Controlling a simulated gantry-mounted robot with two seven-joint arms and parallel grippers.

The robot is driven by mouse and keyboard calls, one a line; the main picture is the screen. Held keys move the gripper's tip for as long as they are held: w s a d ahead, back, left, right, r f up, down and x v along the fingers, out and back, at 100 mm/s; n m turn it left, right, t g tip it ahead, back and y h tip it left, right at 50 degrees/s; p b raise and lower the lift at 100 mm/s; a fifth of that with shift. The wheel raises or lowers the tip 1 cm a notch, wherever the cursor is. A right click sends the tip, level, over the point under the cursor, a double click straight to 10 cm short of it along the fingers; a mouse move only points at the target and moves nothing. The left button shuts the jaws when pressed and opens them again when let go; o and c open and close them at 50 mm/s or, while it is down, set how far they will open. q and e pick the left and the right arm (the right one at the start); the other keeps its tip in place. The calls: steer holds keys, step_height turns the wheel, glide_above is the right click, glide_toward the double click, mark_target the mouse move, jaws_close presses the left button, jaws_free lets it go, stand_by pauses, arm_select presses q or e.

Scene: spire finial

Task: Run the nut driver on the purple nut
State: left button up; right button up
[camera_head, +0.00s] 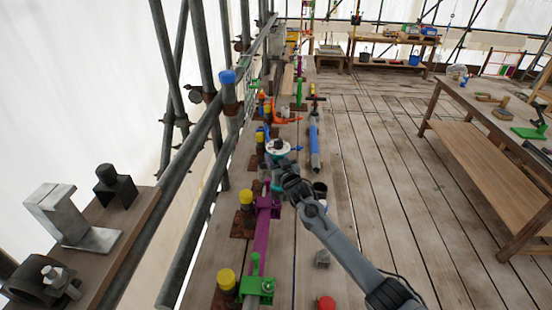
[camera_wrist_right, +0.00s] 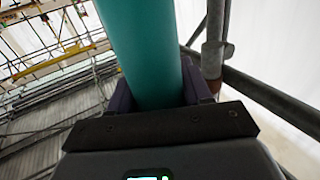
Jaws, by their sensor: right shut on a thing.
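My right gripper (camera_head: 281,186) comes in from the lower right in the head view. It is shut on a teal cylinder (camera_wrist_right: 142,45), likely the nut driver, which fills the space between its fingers in the wrist view. In the head view, the gripper is just above the upper end of a purple bar (camera_head: 261,236) with a purple fitting (camera_head: 268,205). I cannot make out a separate purple nut, and the driver's working end is hidden or too small to tell. My left gripper is not in view.
Yellow-capped posts (camera_head: 246,197) and a green clamp (camera_head: 258,286) stand along the plank walkway's left side. A blue cylinder (camera_head: 314,145) lies beyond the gripper. A black cup (camera_head: 320,190) is close by on its right. Scaffold tubes (camera_head: 190,252) run along the left.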

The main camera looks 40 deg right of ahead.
steer(key=shift+f+b, duration=0.9)
steer(key=shift+f, duration=0.4)
steer(key=shift+f+b, duration=0.3)
steer(key=shift+f, duration=0.15)
steer(key=shift+f, duration=0.45)
steer(key=shift+f, duration=0.3)
stand_by(0.8)
steer(key=shift+r, duration=0.1)
